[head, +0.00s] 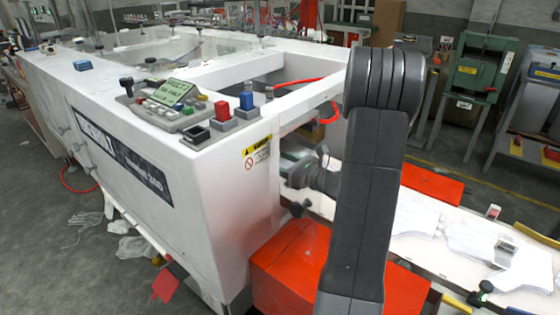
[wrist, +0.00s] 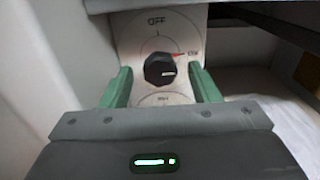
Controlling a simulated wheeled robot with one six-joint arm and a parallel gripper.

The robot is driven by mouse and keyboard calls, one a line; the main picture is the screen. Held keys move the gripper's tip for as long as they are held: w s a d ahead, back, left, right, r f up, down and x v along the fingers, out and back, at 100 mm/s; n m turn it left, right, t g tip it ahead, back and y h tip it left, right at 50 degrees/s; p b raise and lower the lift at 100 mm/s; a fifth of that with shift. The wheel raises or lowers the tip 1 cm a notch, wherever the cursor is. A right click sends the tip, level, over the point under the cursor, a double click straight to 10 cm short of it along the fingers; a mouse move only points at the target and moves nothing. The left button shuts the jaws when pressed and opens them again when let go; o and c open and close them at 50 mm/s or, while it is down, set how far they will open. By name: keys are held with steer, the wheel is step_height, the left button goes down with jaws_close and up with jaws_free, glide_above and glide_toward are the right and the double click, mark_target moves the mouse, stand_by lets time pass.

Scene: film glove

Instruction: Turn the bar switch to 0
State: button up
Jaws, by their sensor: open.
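The bar switch (wrist: 160,69) is a black round knob on a pale plate (wrist: 187,22) in the wrist view. The plate reads OFF at the top and what looks like ON at the right, beside a small red mark; the lettering below is partly hidden. My gripper (wrist: 159,76) is open, one green finger on each side of the knob, with a visible gap to it on both sides. In the head view my gripper (head: 296,167) is at the white machine's right end; the knob cannot be made out there.
The white machine (head: 215,230) fills the left and middle, with a control panel (head: 180,100) on top. A red-orange box (head: 295,262) lies below my gripper. A pale table (head: 400,245) with white gloves extends right. A dark ledge overhangs at the wrist view's upper right.

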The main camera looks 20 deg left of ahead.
steer(key=shift+a, duration=0.2)
steer(key=c, duration=1)
steer(key=shift+o, duration=0.2)
steer(key=shift+f+b, duration=0.15)
steer(key=shift+b, duration=0.4)
steer(key=n+b, duration=1.8)
steer(key=b, duration=0.7)
steer(key=shift+w, duration=0.1)
